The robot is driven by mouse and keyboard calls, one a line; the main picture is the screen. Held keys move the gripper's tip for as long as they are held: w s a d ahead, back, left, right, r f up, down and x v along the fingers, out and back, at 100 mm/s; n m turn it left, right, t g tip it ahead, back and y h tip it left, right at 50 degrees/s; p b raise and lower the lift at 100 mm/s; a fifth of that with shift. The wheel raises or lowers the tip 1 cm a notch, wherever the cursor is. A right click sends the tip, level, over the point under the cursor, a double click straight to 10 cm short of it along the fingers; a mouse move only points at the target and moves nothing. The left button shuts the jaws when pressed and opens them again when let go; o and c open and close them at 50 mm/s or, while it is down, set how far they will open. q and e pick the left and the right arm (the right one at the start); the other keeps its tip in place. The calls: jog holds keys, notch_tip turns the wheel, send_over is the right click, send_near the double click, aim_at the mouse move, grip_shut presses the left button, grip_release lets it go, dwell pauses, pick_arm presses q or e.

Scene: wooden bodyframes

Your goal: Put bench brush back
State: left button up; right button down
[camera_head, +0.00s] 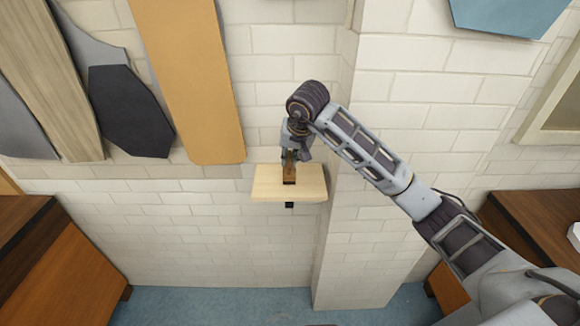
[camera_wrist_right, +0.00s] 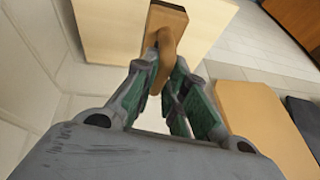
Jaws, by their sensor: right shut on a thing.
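The bench brush (camera_head: 289,173) is a brown wooden piece on a small pale wooden wall shelf (camera_head: 262,188). In the right wrist view, the brush (camera_wrist_right: 168,22) shows a wide brown end over the pale board (camera_wrist_right: 105,30) and a narrower handle. My right gripper (camera_head: 290,158) is above the shelf, and its green-padded fingers (camera_wrist_right: 168,62) are closed around the handle. Whether the brush rests on the shelf or is just above it I cannot tell. My left gripper is out of view.
Wooden boards (camera_head: 196,80) and a dark panel (camera_head: 129,110) are on the wall at left. A brick pillar (camera_head: 362,230) stands right of the shelf. Brown cabinets stand at lower left (camera_head: 65,250) and right (camera_head: 540,220). A small black piece (camera_head: 289,205) shows under the shelf.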

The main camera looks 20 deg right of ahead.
jog(key=shift+f, duration=0.2)
dwell(0.3)
jog(key=shift+f+p, duration=0.45)
jog(key=shift+f, duration=1.55)
jog(key=shift+f, duration=0.15)
jog(key=c, duration=1.5)
grip_release()
jog(key=shift+o, duration=0.2)
jog(key=shift+r, duration=0.25)
jog(key=shift+b+v, duration=0.65)
jog(key=shift+v, duration=1.7)
jog(key=b+v, duration=0.1)
jog(key=v, duration=0.6)
